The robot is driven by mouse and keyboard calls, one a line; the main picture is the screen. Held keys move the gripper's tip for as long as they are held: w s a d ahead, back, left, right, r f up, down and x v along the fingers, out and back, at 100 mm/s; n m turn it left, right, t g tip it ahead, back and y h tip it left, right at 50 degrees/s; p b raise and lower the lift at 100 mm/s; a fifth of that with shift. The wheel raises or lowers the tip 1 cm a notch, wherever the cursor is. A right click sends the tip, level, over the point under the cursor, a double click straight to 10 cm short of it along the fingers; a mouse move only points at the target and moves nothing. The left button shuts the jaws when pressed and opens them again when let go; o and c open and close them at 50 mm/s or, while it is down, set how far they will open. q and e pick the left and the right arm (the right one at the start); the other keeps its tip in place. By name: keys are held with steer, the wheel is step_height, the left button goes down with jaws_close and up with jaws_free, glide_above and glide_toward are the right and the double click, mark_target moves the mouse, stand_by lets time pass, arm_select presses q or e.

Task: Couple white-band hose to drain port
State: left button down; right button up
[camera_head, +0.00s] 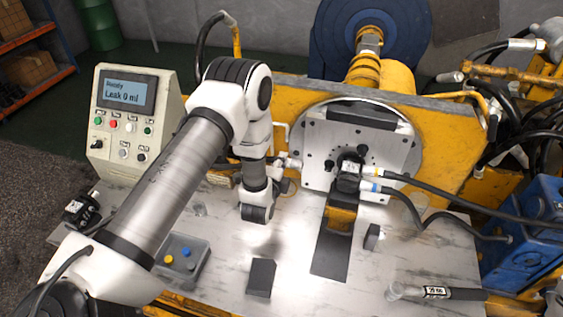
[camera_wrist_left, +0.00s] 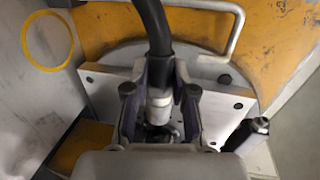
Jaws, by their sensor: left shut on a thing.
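My left gripper (camera_wrist_left: 158,95) is shut on a black hose (camera_wrist_left: 155,30) at its pale, whitish end fitting (camera_wrist_left: 158,104), in the left wrist view. In the head view this gripper (camera_head: 284,164) is partly hidden by my arm, left of the motor and in front of the mounting plate (camera_head: 317,150). The black hydraulic motor (camera_head: 349,172) sits at the plate, with yellow-banded (camera_head: 376,172) and blue-banded (camera_head: 370,187) hoses at its right side. I cannot make out the drain port, or whether the held fitting touches it. My right gripper is not in view.
A control box (camera_head: 131,122) reads "Leak 0 ml". A grey tray (camera_head: 183,262) with blue and yellow caps, a dark block (camera_head: 261,278) and a torque wrench (camera_head: 437,292) lie on the bench (camera_head: 330,297). The two banded hoses run off right.

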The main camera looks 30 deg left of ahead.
arm_select(q)
steer(key=shift+r, duration=0.1)
steer(key=w+d+b, duration=0.1)
steer(key=w+d, duration=0.1)
steer(key=d, duration=0.5)
steer(key=shift+d, duration=0.4)
steer(key=shift+d, duration=0.25)
stand_by(0.6)
steer(key=shift+w+d+b, duration=0.2)
steer(key=shift+d+b, duration=0.1)
steer(key=shift+d, duration=0.45)
stand_by(0.4)
steer(key=c, duration=0.9)
jaws_free()
